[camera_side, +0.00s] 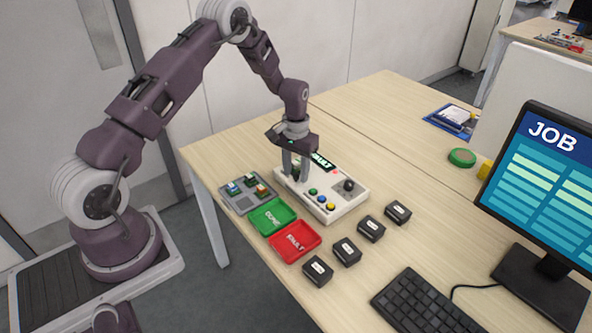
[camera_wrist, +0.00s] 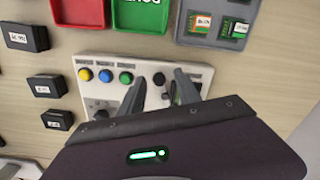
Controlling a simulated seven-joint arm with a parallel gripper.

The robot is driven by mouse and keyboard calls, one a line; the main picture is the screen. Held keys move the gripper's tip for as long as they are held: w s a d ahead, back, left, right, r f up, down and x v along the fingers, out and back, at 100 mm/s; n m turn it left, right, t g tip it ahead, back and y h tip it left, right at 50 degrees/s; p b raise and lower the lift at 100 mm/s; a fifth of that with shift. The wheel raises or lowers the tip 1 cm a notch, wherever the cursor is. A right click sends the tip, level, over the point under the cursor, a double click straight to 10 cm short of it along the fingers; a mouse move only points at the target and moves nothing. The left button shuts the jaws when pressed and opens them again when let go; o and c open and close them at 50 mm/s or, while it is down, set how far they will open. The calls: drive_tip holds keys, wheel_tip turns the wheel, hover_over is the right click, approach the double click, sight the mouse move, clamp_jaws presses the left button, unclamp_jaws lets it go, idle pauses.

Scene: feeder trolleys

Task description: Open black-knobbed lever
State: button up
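A white control box (camera_side: 336,207) stands on the desk, also seen in the wrist view (camera_wrist: 92,68). A black knob (camera_wrist: 159,79), which looks like the lever's knob, shows between my two fingertips in the wrist view. Its stem is hard to make out. My gripper (camera_side: 295,178) points down over the left part of the box. In the wrist view my gripper (camera_wrist: 160,76) is open, with visible gaps between the knob and both fingers. In the side view the fingers mostly hide this knob. A second black knob (camera_side: 348,185) sits at the box's right end.
Green, blue and yellow buttons (camera_side: 322,198) line the box's front. A green tray (camera_side: 272,216), a red tray (camera_side: 295,242) and a grey tray (camera_side: 240,204) with small boards lie in front. Several black blocks (camera_side: 371,229) stand to the right, near a keyboard (camera_side: 425,305) and monitor (camera_side: 540,180).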

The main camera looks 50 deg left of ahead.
sight(296, 162)
wheel_tip(296, 162, up, 7)
drive_tip(key=shift+r, duration=0.1)
idle(0.3)
drive_tip(key=shift+o, duration=0.2)
idle(2.5)
drive_tip(key=shift+o, duration=0.6)
drive_tip(key=w+a+n, duration=0.1)
drive_tip(key=n, duration=0.3)
drive_tip(key=w+a+n, duration=0.1)
drive_tip(key=a+n, duration=0.1)
drive_tip(key=n, duration=0.2)
drive_tip(key=w+a+f+n, duration=0.1)
drive_tip(key=a+n, duration=0.1)
drive_tip(key=n, duration=0.2)
drive_tip(key=shift+w+a, duration=0.2)
drive_tip(key=shift+a, duration=0.05)
drive_tip(key=shift+w+a+f+n, duration=0.15)
drive_tip(key=shift+a+n, duration=0.1)
drive_tip(key=shift+n, duration=0.65)
drive_tip(key=f, duration=0.4)
drive_tip(key=d+f, duration=0.1)
drive_tip(key=f, duration=0.2)
drive_tip(key=shift+w, duration=0.1)
clamp_jaws()
